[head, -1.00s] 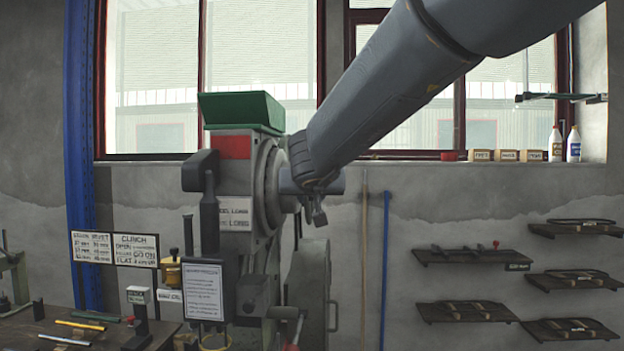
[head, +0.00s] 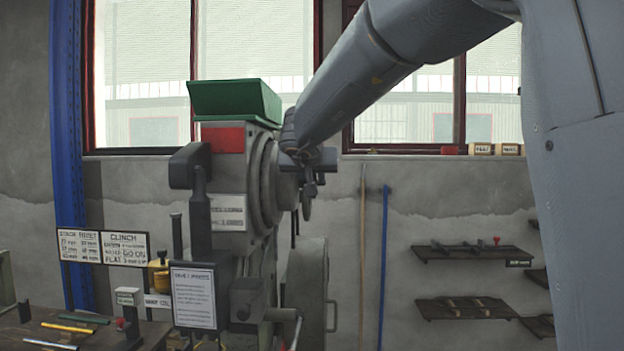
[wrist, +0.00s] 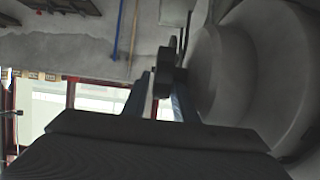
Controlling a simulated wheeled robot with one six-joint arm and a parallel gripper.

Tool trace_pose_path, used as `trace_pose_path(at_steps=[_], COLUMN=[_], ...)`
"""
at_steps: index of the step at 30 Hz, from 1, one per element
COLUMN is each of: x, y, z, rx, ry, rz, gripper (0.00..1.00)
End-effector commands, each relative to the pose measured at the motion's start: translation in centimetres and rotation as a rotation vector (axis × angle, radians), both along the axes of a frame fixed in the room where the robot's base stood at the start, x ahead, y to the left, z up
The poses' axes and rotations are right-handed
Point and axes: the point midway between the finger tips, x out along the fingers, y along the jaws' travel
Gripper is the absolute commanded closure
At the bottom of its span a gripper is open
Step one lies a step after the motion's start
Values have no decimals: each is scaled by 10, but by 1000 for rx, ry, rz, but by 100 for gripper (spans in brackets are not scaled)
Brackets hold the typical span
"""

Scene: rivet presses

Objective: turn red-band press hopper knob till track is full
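The red-band press (head: 232,170) stands left of centre in the head view. It has a red band (head: 223,139) below its green hopper (head: 235,98). A round grey housing (head: 264,185) is on its right side. My gripper (head: 306,188) is at this side, partly hidden by my wrist. In the wrist view, the dark hopper knob (wrist: 168,76) sticks out beside the large round grey housing (wrist: 262,75). My gripper's fingers (wrist: 163,100) are on either side of the knob, apart from each other. I cannot tell whether they press on it. The track's fill is not visible.
A bench (head: 85,335) with coloured rods and sign boards (head: 103,246) is at the lower left. A framed notice (head: 194,296) hangs in front of the press. Wall shelves (head: 472,254) are at the right. A blue pole (head: 384,255) leans on the wall.

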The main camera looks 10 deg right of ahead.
Motion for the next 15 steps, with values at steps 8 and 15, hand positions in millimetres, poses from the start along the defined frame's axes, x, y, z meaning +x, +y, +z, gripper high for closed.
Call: trace_pose_path(at_steps=[8, 15], x=[4, 4], y=[0, 0], z=[-1, -1], rx=[0, 0], ry=[-1, 0], rz=[3, 3], gripper=[75, 100])
